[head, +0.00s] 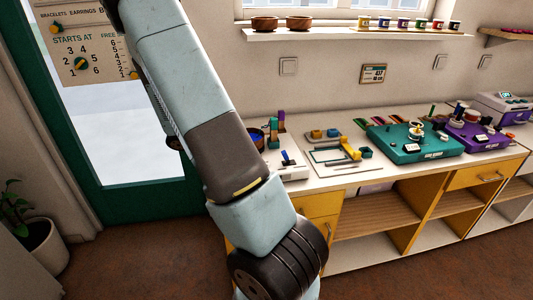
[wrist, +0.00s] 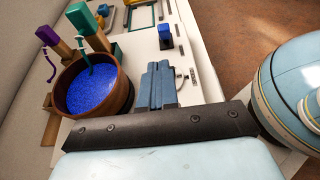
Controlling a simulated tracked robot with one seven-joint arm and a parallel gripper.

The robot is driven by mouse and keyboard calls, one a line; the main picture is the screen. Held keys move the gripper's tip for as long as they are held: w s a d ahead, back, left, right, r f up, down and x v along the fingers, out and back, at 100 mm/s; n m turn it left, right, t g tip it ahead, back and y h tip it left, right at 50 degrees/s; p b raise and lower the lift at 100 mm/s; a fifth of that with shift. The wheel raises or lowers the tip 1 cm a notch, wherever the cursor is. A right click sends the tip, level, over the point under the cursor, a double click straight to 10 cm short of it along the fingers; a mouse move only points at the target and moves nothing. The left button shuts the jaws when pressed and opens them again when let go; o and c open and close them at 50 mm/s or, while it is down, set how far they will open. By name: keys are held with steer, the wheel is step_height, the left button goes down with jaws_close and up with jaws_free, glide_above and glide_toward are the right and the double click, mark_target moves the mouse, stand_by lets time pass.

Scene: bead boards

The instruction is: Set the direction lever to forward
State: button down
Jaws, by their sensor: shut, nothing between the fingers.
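A small blue lever (head: 286,156) stands on a white unit (head: 292,172) at the left end of the bench. A blue knob, seemingly the same lever, shows in the wrist view (wrist: 165,37), just beyond my fingertips. Its marked directions are too small to read, and I cannot tell if it is the direction lever. My gripper (wrist: 158,68) is shut and empty, above the pale surface and apart from the blue knob. In the head view my gripper is hidden behind my arm.
A brown bowl of blue beads (wrist: 127,92) is close left of my gripper, beside wooden posts with a purple top (wrist: 47,32) and a teal top (wrist: 83,17). A teal board (head: 390,141) and a purple board (head: 487,144) stand farther right.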

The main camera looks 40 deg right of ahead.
mark_target(286, 157)
steer(key=x, duration=1)
steer(key=shift+a, duration=0.1)
steer(key=shift+w, duration=0.15)
